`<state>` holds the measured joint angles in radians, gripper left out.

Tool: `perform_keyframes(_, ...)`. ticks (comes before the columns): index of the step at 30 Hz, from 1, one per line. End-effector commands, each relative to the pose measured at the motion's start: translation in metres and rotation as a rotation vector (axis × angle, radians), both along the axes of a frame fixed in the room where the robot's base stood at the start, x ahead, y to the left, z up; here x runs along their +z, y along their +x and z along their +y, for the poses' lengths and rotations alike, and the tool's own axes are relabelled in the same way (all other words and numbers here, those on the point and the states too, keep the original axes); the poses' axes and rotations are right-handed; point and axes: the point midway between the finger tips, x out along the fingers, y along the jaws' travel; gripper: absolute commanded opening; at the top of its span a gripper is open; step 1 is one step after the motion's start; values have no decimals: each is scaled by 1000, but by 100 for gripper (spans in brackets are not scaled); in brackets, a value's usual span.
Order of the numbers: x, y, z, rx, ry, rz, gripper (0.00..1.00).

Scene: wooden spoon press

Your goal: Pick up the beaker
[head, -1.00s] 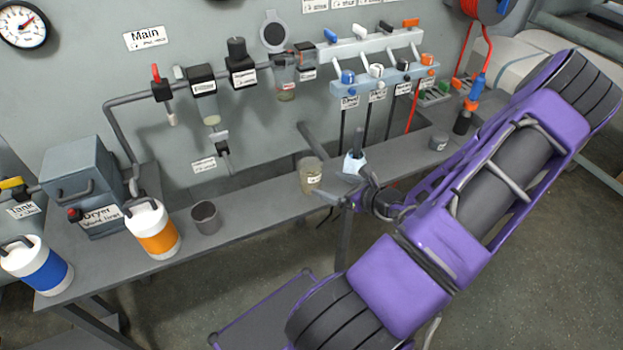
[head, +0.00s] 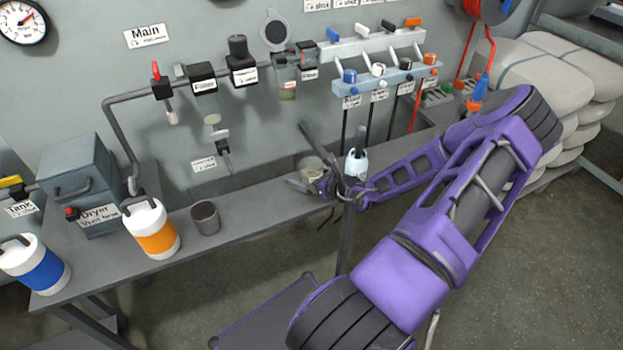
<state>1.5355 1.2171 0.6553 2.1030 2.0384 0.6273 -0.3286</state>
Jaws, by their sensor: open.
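The beaker (head: 311,167), a small pale yellowish see-through vessel, stands upright on the grey bench in the head view. My gripper (head: 300,155) is open, with its fingers pointing left. One finger is on the far side of the beaker and the other is on the near side, in front of its lower part. The beaker appears to lie between the fingers. I cannot tell whether either finger touches it. The near finger hides the beaker's base and label.
A small white and blue bottle (head: 357,163) stands close right of my gripper. A dark grey cup (head: 205,219) and an orange-banded canister (head: 151,231) stand left on the bench (head: 255,206). Pipes and valves line the wall behind. Bench between cup and beaker is clear.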

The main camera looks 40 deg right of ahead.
Motion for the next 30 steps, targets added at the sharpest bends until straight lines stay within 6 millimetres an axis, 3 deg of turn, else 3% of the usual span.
perform_keyframes(3,0,0,0,0,0,0,100)
perform_keyframes(17,0,-1,0,-1,0,0,17)
perform_keyframes(30,6,0,-1,-1,-1,-1,17)
